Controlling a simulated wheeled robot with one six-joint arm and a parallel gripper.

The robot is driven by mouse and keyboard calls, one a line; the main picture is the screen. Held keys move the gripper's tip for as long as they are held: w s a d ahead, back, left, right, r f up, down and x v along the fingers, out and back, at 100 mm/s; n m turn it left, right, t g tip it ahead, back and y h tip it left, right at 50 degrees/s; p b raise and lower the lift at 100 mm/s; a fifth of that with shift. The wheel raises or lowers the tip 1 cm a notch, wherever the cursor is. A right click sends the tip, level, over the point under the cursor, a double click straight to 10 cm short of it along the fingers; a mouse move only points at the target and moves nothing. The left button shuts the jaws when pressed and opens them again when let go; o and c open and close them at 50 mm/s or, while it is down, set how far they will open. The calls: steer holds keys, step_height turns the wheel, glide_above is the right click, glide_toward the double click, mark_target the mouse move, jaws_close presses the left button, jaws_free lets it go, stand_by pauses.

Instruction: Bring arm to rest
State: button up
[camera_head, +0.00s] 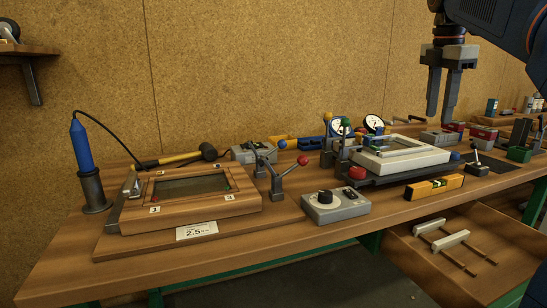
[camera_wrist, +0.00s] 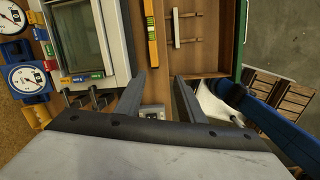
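My gripper (camera_head: 440,112) hangs pointing down at the upper right of the head view, above the bench and clear of it. Its two fingers are apart with nothing between them. In the wrist view the gripper (camera_wrist: 160,85) also shows spread, empty fingers. My dark blue arm (camera_head: 505,25) comes in from the top right corner. A wooden frame with a dark pane (camera_head: 190,188) sits at the left of the bench. A white frame (camera_head: 400,160) sits on a dark base to the right, left of and below my gripper; it also shows in the wrist view (camera_wrist: 119,45).
The workbench (camera_head: 290,235) also holds a grey control box (camera_head: 335,206), a yellow level (camera_head: 434,187), a hammer (camera_head: 180,159), a blue tool in a stand (camera_head: 82,147) and dial gauges. An open drawer (camera_head: 420,275) with white-handled pieces juts out below at right. Cork wall stands behind.

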steer(key=s+a+f+m+t, duration=0.1)
steer(key=s+a+f+m, duration=0.2)
steer(key=f, duration=0.9)
steer(key=s+a+f+m+t, duration=0.1)
steer(key=s+a+f+m, duration=0.3)
steer(key=s+f+m, duration=0.5)
steer(key=s+a+f+m+t+y, duration=0.1)
steer(key=s+a+f+m, duration=0.3)
steer(key=s+f, duration=1)
step_height(320, 180, down, 2)
steer(key=m, duration=0.3)
steer(key=shift+s+a+t, duration=0.15)
steer(key=shift+s+t, duration=0.1)
steer(key=shift+t, duration=0.15)
steer(key=shift+c, duration=0.3)
